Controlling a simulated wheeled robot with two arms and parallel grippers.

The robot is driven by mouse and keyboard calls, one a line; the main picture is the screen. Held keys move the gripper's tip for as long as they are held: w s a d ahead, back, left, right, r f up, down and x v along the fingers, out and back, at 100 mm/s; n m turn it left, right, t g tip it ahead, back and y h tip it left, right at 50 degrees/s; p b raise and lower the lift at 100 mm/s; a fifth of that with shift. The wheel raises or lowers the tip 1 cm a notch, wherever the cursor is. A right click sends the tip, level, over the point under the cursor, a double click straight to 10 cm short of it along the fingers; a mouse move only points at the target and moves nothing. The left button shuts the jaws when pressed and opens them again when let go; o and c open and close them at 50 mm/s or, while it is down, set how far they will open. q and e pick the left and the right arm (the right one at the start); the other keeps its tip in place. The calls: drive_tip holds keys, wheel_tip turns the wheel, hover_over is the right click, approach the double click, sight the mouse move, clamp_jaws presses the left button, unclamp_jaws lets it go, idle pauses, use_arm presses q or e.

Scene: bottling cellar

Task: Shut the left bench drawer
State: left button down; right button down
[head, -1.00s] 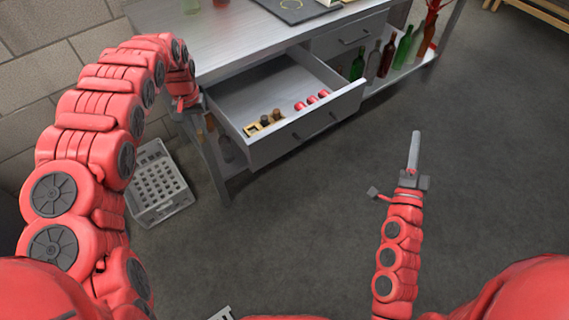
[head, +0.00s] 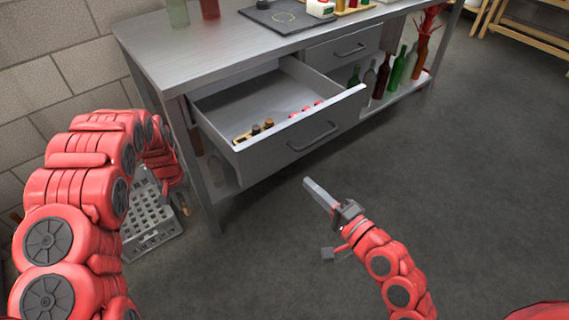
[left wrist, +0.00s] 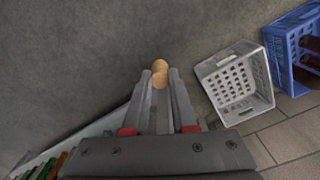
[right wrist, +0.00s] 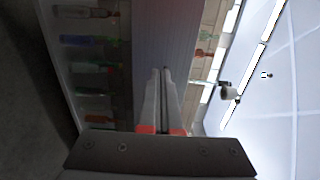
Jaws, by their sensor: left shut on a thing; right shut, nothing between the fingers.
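The left bench drawer (head: 290,146) stands open below the bench top in the head view, with a dark bar handle (head: 312,137) on its front. Several corks and red pieces lie inside. My left gripper (head: 185,208) is low, left of the drawer and beside the bench leg. In the left wrist view, its fingers (left wrist: 160,80) are shut on a tan cork-like piece (left wrist: 160,70). My right gripper (head: 307,182) is shut and empty, in front of and below the drawer front, apart from it. Its closed fingers also show in the right wrist view (right wrist: 163,75).
A closed drawer (head: 340,48) is to the right. Several bottles (head: 398,67) stand on the bench's lower shelf. A grey crate (head: 150,222) is on the floor behind my left arm; a blue crate (left wrist: 290,45) shows in the left wrist view. The floor to the right is clear.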

sight(249, 134)
drive_tip(key=x, duration=1)
drive_tip(key=shift+w+a+r, duration=0.1)
drive_tip(key=shift+w+a, duration=0.05)
drive_tip(key=shift+w, duration=0.15)
drive_tip(key=shift+w+a, duration=0.25)
drive_tip(key=b+x, duration=0.2)
drive_tip(key=x, duration=1.3)
drive_tip(key=shift+w+a, duration=0.1)
drive_tip(key=b+x, duration=0.2)
drive_tip(key=x, duration=0.1)
drive_tip(key=b+x, duration=0.2)
drive_tip(key=x, duration=0.2)
drive_tip(key=b+x, duration=0.2)
drive_tip(key=x, duration=0.1)
drive_tip(key=shift+w+a+f, duration=0.2)
drive_tip(key=shift+w+f, duration=0.05)
drive_tip(key=shift+w, duration=0.1)
drive_tip(key=shift+w+a+r+b, duration=0.15)
drive_tip(key=shift+w+a+b, duration=0.15)
drive_tip(key=shift+w+b, duration=0.2)
drive_tip(key=shift+r, duration=0.5)
